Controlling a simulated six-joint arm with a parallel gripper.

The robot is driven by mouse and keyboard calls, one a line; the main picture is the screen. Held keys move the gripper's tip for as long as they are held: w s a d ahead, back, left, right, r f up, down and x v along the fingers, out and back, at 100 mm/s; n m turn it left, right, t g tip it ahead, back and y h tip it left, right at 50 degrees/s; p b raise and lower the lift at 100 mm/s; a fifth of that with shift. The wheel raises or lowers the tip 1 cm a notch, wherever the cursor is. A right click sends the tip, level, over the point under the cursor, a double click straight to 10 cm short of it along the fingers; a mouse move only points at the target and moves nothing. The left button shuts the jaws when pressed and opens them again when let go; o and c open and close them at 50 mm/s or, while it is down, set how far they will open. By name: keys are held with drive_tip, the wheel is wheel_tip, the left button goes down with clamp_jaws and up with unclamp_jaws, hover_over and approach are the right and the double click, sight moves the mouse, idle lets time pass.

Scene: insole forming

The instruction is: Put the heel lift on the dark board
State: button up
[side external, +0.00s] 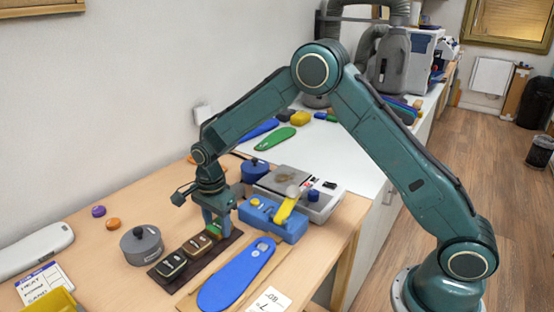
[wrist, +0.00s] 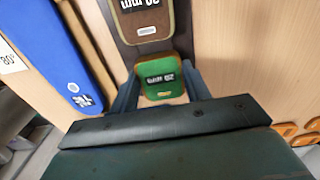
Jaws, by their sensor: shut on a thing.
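A green heel lift (wrist: 161,72) with a dark label sits between the fingers of my gripper (wrist: 162,92), which is shut on it. In the side view the green lift (side external: 215,228) shows low between the fingers of my gripper (side external: 214,226), at the far right end of the dark board (side external: 228,240). The dark board also shows in the wrist view (wrist: 184,28). Two more heel lifts, one olive (side external: 171,265) and one brown (side external: 195,245), lie in a row on the board. Whether the green lift touches the board I cannot tell.
A blue insole (side external: 235,275) lies just in front of the board. A blue box with a yellow handle (side external: 272,217) stands close to the right. A grey round pot (side external: 141,245) stands to the left. Orange pieces (wrist: 285,131) lie at the right in the wrist view.

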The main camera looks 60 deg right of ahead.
sight(217, 226)
drive_tip(key=shift+f, duration=0.1)
drive_tip(key=o, duration=0.9)
drive_tip(key=shift+o, duration=0.2)
wheel_tip(217, 226, up, 12)
idle(0.7)
